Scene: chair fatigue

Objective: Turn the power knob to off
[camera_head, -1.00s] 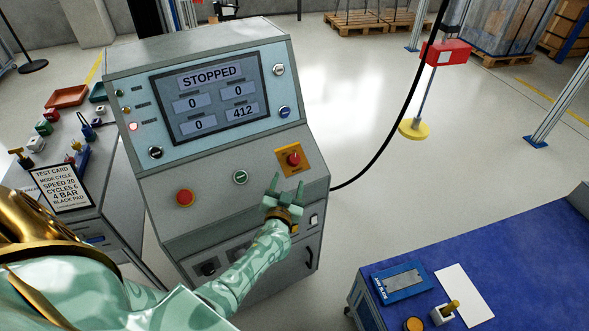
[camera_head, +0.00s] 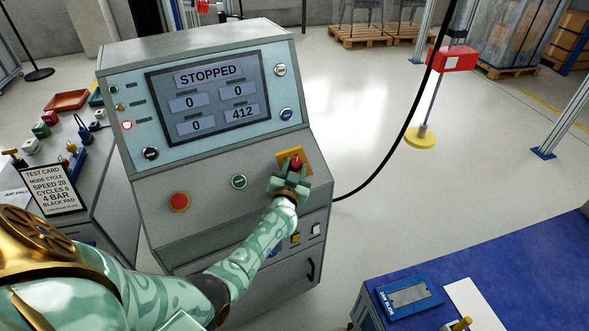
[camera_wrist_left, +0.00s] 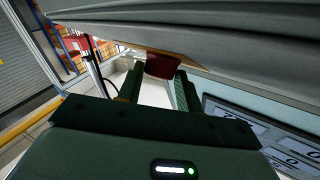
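The power knob, taken to be the red rotary knob (camera_head: 296,162) on a yellow plate (camera_head: 308,158), is at the right of the sloped grey console panel. My left gripper (camera_head: 292,172) is at the knob, its fingers pointing up the panel and partly covering knob and plate. In the left wrist view the red knob (camera_wrist_left: 162,66) shows at the far end of the gap between the two fingers (camera_wrist_left: 157,86). The fingers are apart; I cannot tell whether they touch the knob. The knob's exact angle is hard to read. My right gripper is out of view.
The console screen (camera_head: 208,97) reads STOPPED. A red push button (camera_head: 179,202) and a green button (camera_head: 239,182) sit left of the knob. A black cable (camera_head: 393,160) hangs right of the console. A blue-topped table (camera_head: 510,262) stands at the lower right.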

